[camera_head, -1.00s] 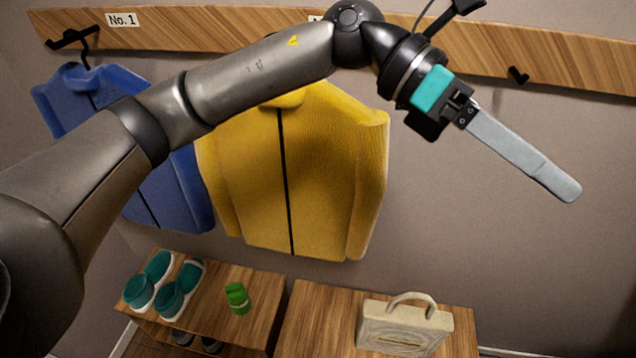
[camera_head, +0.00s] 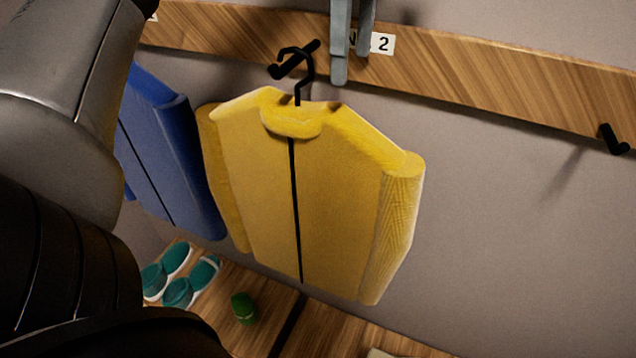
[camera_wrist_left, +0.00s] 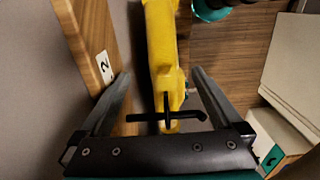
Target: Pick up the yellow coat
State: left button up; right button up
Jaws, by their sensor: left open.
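The yellow coat (camera_head: 340,200) hangs from a black hanger (camera_head: 304,88) on a black wall hook (camera_head: 290,62) in the head view. My left gripper (camera_head: 352,66) is open, with its fingers pointing down at the rail just right of the hanger top. In the left wrist view, the gripper (camera_wrist_left: 161,78) has its fingers spread to either side of the yellow coat (camera_wrist_left: 162,40), and the black hook and hanger top (camera_wrist_left: 166,116) show between them. Nothing is held. The right gripper is not in view.
A blue coat (camera_head: 165,150) hangs close on the left. The wooden rail (camera_head: 470,80) bears a number 2 label (camera_head: 382,43) by the fingers and an empty hook (camera_head: 614,140) at right. Below are teal shoes (camera_head: 176,290) and a green item (camera_head: 243,308) on a bench.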

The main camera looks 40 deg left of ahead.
aim_at(346, 113)
pick_arm(q)
jog(key=f, duration=0.2)
jog(key=f+b, duration=0.1)
jog(key=shift+s+f+b, duration=0.2)
jog(key=shift+f+b, duration=0.1)
jog(key=shift+f, duration=0.05)
notch_tip(346, 113, down, 5)
jog(key=shift+b, duration=0.85)
jog(key=shift+f, duration=0.6)
jog(key=shift+d+f, duration=0.1)
jog(key=shift+f, duration=2.55)
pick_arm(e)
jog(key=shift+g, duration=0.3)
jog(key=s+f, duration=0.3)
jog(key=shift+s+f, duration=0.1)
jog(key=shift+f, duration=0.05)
pick_arm(q)
jog(key=shift+c, duration=0.2)
jog(key=shift+c, duration=0.8)
grip_shut()
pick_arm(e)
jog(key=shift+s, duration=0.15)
pick_arm(q)
jog(key=shift+r, duration=0.1)
